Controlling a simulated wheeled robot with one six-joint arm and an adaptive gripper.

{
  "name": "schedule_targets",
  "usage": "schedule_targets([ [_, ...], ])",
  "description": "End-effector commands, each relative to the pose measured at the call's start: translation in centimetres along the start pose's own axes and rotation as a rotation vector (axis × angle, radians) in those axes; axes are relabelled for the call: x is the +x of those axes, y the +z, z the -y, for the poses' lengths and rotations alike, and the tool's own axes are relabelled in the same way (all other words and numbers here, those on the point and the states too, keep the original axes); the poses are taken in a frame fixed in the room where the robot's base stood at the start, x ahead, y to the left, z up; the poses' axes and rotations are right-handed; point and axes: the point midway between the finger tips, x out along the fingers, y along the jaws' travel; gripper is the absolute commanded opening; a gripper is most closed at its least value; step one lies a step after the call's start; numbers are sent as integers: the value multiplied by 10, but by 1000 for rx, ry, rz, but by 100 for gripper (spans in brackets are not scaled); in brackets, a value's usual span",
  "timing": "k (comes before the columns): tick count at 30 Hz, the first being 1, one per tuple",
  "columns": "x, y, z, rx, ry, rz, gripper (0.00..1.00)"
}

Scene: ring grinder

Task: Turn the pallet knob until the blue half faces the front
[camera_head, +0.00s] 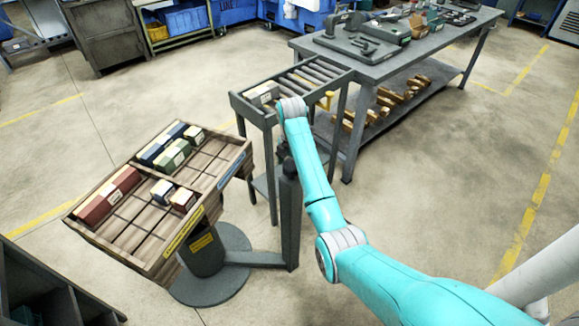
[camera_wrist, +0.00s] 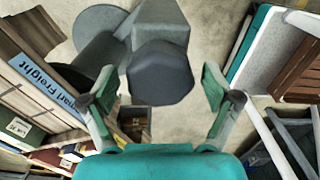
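The pallet (camera_head: 128,262) is a wooden, compartmented tray tilted on a round grey stand. A yellow label strip (camera_head: 183,232) is on the half of its edge nearer the camera; a blue label strip (camera_head: 231,170) is on the farther half. The blue strip also shows in the wrist view (camera_wrist: 48,88), at left. The dark faceted knob (camera_wrist: 160,74) tops a grey post (camera_head: 290,215) right of the pallet. My gripper (camera_wrist: 158,92) is open, its green-padded fingers on either side of the knob in the picture. Contact is not visible. In the head view my arm largely hides the gripper.
Red, green, blue and white boxes (camera_head: 108,195) sit in some pallet compartments. A roller conveyor (camera_head: 310,75) with a box (camera_head: 262,93) stands behind the post, beside a grey workbench (camera_head: 385,62). Floor at the right is clear.

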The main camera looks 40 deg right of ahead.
Motion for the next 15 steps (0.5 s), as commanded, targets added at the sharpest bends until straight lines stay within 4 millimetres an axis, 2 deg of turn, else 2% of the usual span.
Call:
schedule_targets([
  [1, 0, 0, 0, 0, 0, 0, 74],
  [6, 0, 0, 0, 0, 0, 0, 31],
  [7, 0, 0, 0, 0, 0, 0, 29],
  [15, 0, 0, 0, 18, 0, 0, 29],
])
